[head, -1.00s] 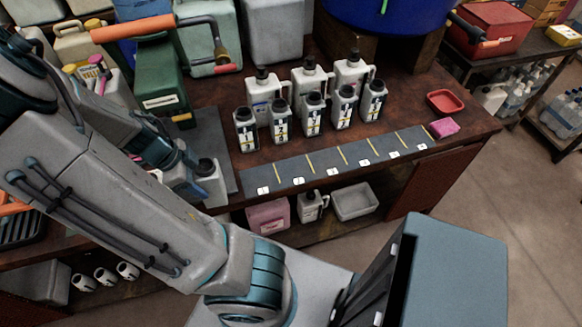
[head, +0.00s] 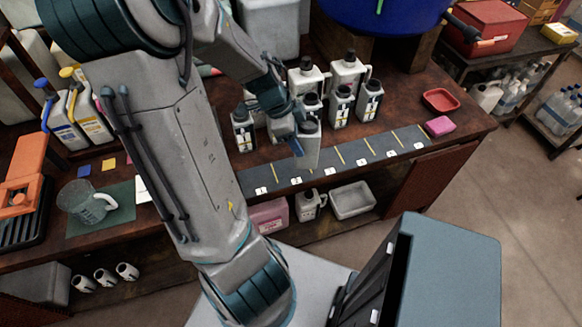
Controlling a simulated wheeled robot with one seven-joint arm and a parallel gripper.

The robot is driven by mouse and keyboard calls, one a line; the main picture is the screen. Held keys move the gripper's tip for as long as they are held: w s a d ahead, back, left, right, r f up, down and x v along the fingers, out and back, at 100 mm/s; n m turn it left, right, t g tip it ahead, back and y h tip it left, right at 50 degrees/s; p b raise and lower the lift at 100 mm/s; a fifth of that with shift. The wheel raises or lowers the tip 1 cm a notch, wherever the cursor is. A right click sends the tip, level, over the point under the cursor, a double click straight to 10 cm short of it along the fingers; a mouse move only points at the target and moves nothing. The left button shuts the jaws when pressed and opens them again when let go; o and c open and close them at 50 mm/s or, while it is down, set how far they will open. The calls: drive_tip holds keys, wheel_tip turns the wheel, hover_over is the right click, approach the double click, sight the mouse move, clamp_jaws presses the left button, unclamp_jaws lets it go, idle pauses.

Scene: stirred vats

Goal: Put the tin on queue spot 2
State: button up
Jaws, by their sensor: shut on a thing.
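My gripper (head: 296,139) is shut on a pale grey tin (head: 311,152) with a dark top. The tin looks upright, over the dark queue strip (head: 245,184) along the table's front edge. Yellow lines divide the strip into spots with white number tags. Queue spot 2 (head: 284,174) appears empty, just left of and below the tin in the picture. The tin's lower end overlaps the strip near the second and third spots. I cannot tell whether it touches the strip. My arm hides part of the table left of the strip.
Several white bottles with dark caps (head: 342,104) stand close behind the strip. A red tray (head: 441,101) and a pink sponge (head: 440,126) lie at its right end. A glass jug (head: 86,202) stands on a green mat at left. The strip's right half is clear.

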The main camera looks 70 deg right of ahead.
sight(317, 129)
drive_tip(key=shift+m, duration=0.3)
drive_tip(key=s, duration=0.2)
drive_tip(key=s+d+r, duration=0.1)
drive_tip(key=s, duration=0.2)
drive_tip(key=shift+s+d+r, duration=0.15)
drive_tip(key=shift+s+d, duration=0.1)
drive_tip(key=shift+s, duration=0.1)
drive_tip(key=shift+w+d+f+p, duration=0.25)
drive_tip(key=shift+w+f+p, duration=0.05)
drive_tip(key=shift+w+f, duration=1.55)
drive_tip(key=shift+w+d+f+p, duration=0.3)
drive_tip(key=shift+w+f, duration=1.5)
drive_tip(key=shift+w, duration=0.1)
drive_tip(key=shift+w+d+f+p, duration=0.25)
drive_tip(key=shift+w+f+p, duration=0.05)
drive_tip(key=shift+w+f, duration=1.55)
drive_tip(key=shift+f, duration=0.15)
drive_tip(key=o, duration=1.3)
